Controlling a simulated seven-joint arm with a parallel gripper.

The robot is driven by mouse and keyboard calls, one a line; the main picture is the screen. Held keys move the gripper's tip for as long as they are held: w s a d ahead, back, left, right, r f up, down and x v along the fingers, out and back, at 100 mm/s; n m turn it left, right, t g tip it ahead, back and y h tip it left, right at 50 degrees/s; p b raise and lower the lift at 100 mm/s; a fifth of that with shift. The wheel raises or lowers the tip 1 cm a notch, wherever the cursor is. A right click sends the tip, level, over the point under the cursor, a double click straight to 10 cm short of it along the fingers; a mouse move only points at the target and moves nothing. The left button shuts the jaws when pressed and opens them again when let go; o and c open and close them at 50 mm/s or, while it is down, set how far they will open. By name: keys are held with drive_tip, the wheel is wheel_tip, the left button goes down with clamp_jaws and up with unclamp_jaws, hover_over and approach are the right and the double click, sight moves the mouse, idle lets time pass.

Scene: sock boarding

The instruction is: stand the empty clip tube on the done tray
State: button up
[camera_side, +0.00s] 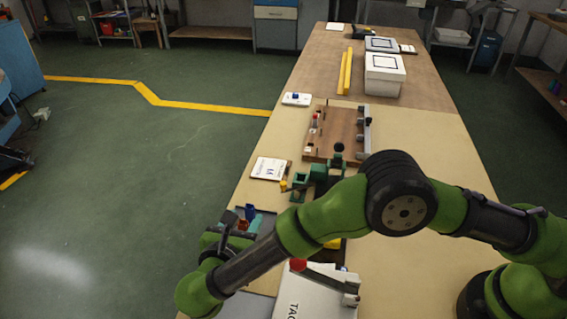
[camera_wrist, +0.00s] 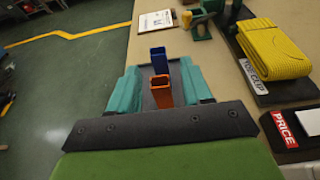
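An orange open-topped tube (camera_wrist: 161,92) and a blue open-topped tube (camera_wrist: 159,60) stand upright on a dark grey tray (camera_wrist: 181,68) in the wrist view. I cannot tell for certain which is the clip tube. My gripper (camera_wrist: 163,88) has its teal fingers spread on either side of the orange tube, with gaps visible. The blue tube stands just beyond it. In the side view my gripper (camera_side: 252,222) is low over the tray (camera_side: 268,226) at the table's left edge, and the blue tube (camera_side: 250,211) shows there. The tubes' bases are partly hidden.
A folded yellow knit piece (camera_wrist: 272,50) lies on a black board, right of the tray, near a red PRICE label (camera_wrist: 284,128). A white card (camera_side: 270,168), green fixture (camera_side: 320,178) and wooden board (camera_side: 336,132) stand farther along the table. Open floor lies left.

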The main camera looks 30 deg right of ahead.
drive_tip(key=shift+r, duration=0.25)
drive_tip(key=v, duration=1.1)
drive_tip(key=w+d+r+m+g+y, duration=0.1)
drive_tip(key=d+r+m+g, duration=0.1)
drive_tip(key=d+r+m, duration=0.45)
drive_tip(key=d+r+m+g+y, duration=0.1)
drive_tip(key=d+r+g+y, duration=0.15)
drive_tip(key=d, duration=0.65)
drive_tip(key=w+d+r+m+g+y, duration=0.1)
drive_tip(key=d+r+m+g, duration=0.3)
drive_tip(key=d, duration=0.4)
drive_tip(key=s+d+r+m+t+y, duration=0.1)
drive_tip(key=s+d+m+y, duration=0.3)
drive_tip(key=m, duration=0.6)
drive_tip(key=s+d+r+m+t+y, duration=0.2)
drive_tip(key=s+d+m+t+y, duration=0.2)
drive_tip(key=s+d+m, duration=0.4)
drive_tip(key=shift+s+r+m, duration=0.2)
drive_tip(key=shift+s+m, duration=0.5)
drive_tip(key=shift+m, duration=0.15)
